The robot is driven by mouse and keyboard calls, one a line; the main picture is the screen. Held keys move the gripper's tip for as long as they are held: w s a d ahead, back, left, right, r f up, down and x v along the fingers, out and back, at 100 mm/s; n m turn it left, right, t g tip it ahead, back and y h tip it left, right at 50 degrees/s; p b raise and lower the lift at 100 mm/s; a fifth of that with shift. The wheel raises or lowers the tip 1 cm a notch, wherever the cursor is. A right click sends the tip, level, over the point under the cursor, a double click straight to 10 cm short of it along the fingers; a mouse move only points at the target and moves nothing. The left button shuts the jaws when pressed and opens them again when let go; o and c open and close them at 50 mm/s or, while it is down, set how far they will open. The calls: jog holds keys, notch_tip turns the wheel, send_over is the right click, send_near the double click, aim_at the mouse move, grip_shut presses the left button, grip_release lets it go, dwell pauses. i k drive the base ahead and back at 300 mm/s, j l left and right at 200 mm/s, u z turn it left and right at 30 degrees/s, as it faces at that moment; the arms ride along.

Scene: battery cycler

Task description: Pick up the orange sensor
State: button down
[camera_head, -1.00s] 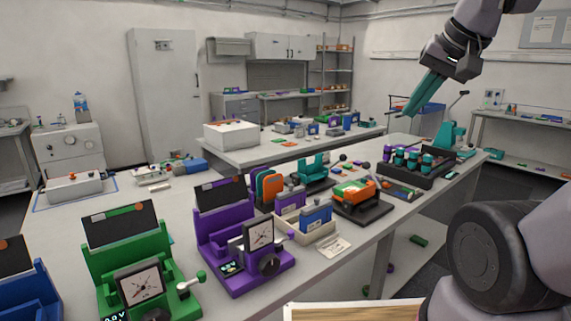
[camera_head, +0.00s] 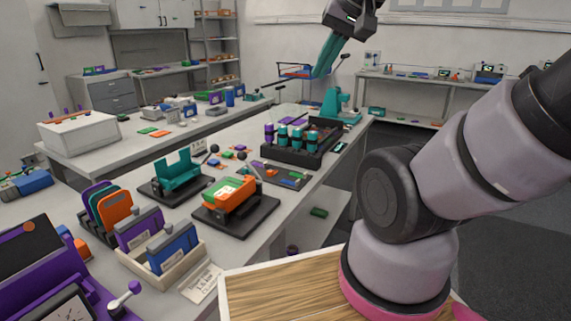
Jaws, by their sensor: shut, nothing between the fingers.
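I cannot tell for sure which thing is the orange sensor. An orange upright plate (camera_head: 116,208) stands at the right end of a rack with purple and green plates. An orange device (camera_head: 240,199) with a green top sits on a black base to its right. Small orange pieces (camera_head: 241,149) lie on the bench behind it. My gripper (camera_head: 316,74) has teal fingers, which look closed and empty. It is raised in the air at the top, above the far end of the bench and away from all these orange things.
A teal device (camera_head: 178,174) on a black base stands beside the orange one. A black tray (camera_head: 291,157) with teal and purple cylinders is farther back, before a teal stand (camera_head: 341,104). A beige bin (camera_head: 163,283) holds purple and blue blocks. A second bench (camera_head: 106,168) runs behind.

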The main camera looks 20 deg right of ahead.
aim_at(270, 172)
jog(key=i+l, duration=0.15)
jog(key=i+l+u, duration=0.1)
jog(key=l, duration=0.3)
jog(key=i+l, duration=0.15)
jog(key=l, duration=0.25)
jog(key=i+l+u, duration=0.15)
jog(key=l, duration=0.25)
jog(key=l+u, duration=0.1)
jog(key=l, duration=0.3)
jog(key=i, duration=0.05)
